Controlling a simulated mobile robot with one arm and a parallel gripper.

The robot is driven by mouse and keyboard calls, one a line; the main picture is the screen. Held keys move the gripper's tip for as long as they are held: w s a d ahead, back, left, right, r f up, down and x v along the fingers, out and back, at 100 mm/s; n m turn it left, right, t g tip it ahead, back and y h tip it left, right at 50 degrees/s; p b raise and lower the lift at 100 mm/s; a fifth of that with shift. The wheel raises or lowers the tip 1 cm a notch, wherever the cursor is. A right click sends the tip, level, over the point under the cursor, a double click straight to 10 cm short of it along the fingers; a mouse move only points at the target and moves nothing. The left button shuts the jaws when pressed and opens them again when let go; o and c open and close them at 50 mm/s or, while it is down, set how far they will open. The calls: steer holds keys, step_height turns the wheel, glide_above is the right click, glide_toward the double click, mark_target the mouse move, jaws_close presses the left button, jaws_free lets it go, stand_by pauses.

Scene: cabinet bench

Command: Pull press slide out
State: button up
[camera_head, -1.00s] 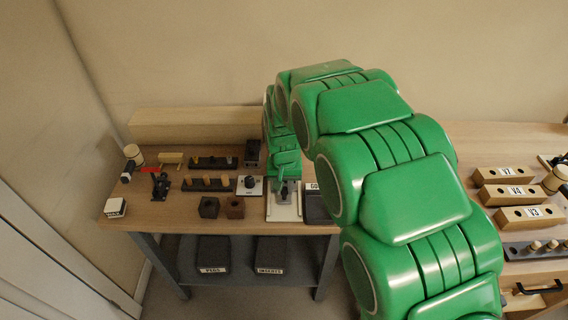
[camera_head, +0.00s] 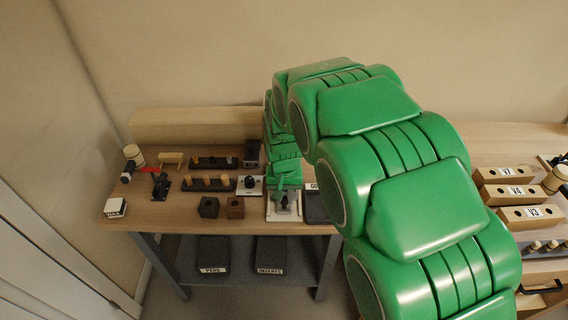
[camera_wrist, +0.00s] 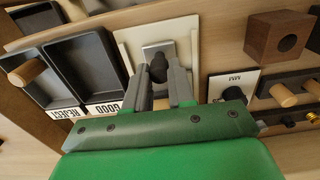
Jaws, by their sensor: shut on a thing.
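The press is a white base plate (camera_head: 273,213) near the front edge of the left bench in the head view. In the wrist view the plate (camera_wrist: 131,40) carries a grey metal slide (camera_wrist: 150,49) with a dark knob (camera_wrist: 158,69). My gripper (camera_head: 284,199) is over the plate in the head view. In the wrist view my gripper's (camera_wrist: 164,82) two grey fingers are shut on the dark knob, one on each side. The fingers and the gripper body hide the near part of the slide.
Black trays labelled GOOD and REJECT (camera_wrist: 84,62) lie beside the plate. Dark bins (camera_head: 213,255) sit on the shelf below.

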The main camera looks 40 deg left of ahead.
steer(key=shift+s, duration=0.1)
steer(key=shift+s+d, duration=0.45)
steer(key=shift+d, duration=0.05)
steer(key=o, duration=0.8)
steer(key=shift+c, duration=0.2)
steer(key=shift+r, duration=0.15)
step_height(320, 180, up, 7)
stand_by(0.6)
steer(key=shift+d, duration=0.1)
stand_by(0.3)
